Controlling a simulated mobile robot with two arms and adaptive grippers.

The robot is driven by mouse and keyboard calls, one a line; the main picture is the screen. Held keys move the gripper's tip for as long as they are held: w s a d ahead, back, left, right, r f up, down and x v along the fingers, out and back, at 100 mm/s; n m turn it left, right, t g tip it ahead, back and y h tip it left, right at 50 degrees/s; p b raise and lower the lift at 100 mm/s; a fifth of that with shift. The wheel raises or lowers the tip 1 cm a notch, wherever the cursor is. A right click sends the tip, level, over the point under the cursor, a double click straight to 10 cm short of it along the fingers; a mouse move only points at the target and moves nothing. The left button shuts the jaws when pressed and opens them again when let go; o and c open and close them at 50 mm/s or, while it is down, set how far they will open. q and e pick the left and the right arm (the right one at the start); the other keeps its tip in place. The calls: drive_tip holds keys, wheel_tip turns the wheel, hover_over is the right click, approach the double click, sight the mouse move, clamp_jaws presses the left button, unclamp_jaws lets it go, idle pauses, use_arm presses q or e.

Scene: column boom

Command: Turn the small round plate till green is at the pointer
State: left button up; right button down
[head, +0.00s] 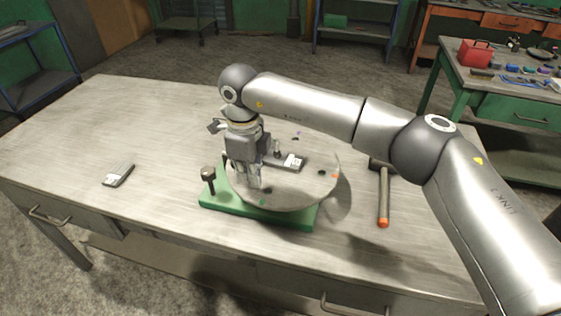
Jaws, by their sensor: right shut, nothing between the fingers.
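The small round plate (306,190) is a grey disc lying flat on a green base (262,212) on the workbench. A small green mark (262,202) shows at the plate's front rim, left of its middle. An orange-red mark (335,176) shows at its right rim. A dark-knobbed post (209,178) stands at the base's left corner; I cannot tell whether it is the pointer. My right gripper (248,184) points down over the plate's left part, shut and empty, and hides some of it. I cannot tell whether its fingertips touch the plate. My left gripper is out of view.
A dark block with a white label (292,162) sits on the plate. A hammer with an orange handle end (384,198) lies right of the plate, near my right arm. A small grey device (118,174) lies at the left. The bench's left part is mostly clear.

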drive_tip(key=shift+w+a+b, duration=0.3)
drive_tip(key=shift+w+a, duration=0.35)
drive_tip(key=shift+w, duration=0.1)
idle(0.3)
drive_tip(key=shift+w+a, duration=0.5)
drive_tip(key=shift+w, duration=0.15)
drive_tip(key=shift+w+a, duration=0.45)
drive_tip(key=shift+w, duration=0.3)
